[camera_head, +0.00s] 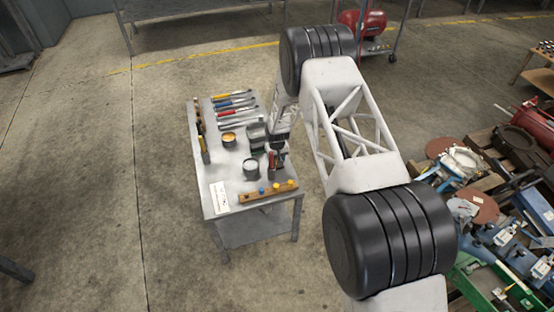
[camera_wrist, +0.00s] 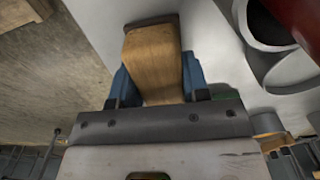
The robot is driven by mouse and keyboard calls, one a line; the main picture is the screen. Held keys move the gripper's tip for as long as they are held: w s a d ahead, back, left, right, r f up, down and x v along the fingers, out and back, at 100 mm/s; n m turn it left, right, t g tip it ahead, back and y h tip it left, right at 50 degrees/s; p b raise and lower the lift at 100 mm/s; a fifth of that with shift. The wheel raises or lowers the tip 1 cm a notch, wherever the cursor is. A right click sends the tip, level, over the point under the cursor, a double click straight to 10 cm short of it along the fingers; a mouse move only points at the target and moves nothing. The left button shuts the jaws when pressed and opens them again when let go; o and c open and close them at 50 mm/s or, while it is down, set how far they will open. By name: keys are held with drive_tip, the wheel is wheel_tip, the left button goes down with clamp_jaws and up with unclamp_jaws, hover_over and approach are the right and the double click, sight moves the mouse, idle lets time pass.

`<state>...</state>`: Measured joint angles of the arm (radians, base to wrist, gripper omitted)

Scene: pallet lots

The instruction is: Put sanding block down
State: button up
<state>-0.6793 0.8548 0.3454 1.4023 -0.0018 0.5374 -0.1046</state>
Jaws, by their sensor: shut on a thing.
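The sanding block (camera_wrist: 153,62) is a wooden, tan-brown block with a dark edge at its far end. My gripper (camera_wrist: 155,88) is shut on it, with blue finger pads on either side, in the wrist view. The block is over the pale table top, close to the table's edge. Whether it touches the table cannot be told. In the head view my gripper (camera_head: 278,150) is at the right side of the small table (camera_head: 222,177); the arm partly hides the fingers, and the block is not clear there.
A pale can (camera_head: 251,167) stands close left of my gripper, and an orange-filled tin (camera_head: 229,138) farther left. Several hand tools (camera_head: 235,105) lie at the back. A wooden rack with colored knobs (camera_head: 268,192) and a white card (camera_head: 219,196) lie at the front.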

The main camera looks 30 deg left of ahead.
drive_tip(key=shift+f, duration=0.15)
drive_tip(key=o, duration=0.9)
wheel_tip(320, 180, up, 12)
idle(0.6)
idle(0.3)
drive_tip(key=shift+r, duration=0.2)
idle(0.3)
